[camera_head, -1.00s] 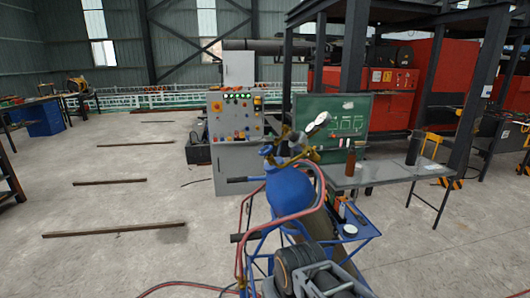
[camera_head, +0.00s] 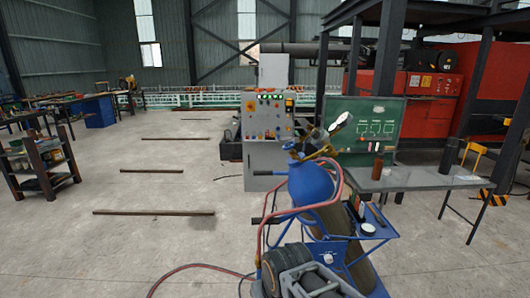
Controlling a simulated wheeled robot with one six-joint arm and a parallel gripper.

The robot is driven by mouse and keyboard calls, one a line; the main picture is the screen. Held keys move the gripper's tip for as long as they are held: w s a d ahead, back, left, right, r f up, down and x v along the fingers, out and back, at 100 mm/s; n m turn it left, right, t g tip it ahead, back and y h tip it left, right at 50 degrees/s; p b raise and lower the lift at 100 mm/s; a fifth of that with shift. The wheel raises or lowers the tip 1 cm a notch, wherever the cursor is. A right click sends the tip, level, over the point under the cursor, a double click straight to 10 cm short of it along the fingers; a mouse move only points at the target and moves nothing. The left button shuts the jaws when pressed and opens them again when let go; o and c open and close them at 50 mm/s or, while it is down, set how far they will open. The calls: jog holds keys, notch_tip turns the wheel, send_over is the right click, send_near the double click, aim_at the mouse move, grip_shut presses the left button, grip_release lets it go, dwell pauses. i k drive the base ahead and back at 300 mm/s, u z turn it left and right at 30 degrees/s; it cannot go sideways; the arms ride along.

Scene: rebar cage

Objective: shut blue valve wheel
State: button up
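Grey and black links of my arm show at the bottom, in front of the cart. My gripper's fingers are not in view.
Red hoses (camera_head: 286,213) loop around the cylinder and onto the floor. A grey table (camera_head: 412,179) with a brown bottle stands to the right, a control console (camera_head: 265,130) behind. A shelf rack (camera_head: 38,163) stands at left. Floor at left is mostly open, with several low bars.

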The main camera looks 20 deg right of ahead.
aim_at(289, 145)
jog(key=u, duration=1.9)
jog(key=i, duration=0.2)
jog(key=z, duration=0.95)
jog(key=i, duration=1.6)
jog(key=z, duration=1)
jog(key=i, duration=1)
jog(key=z, duration=1)
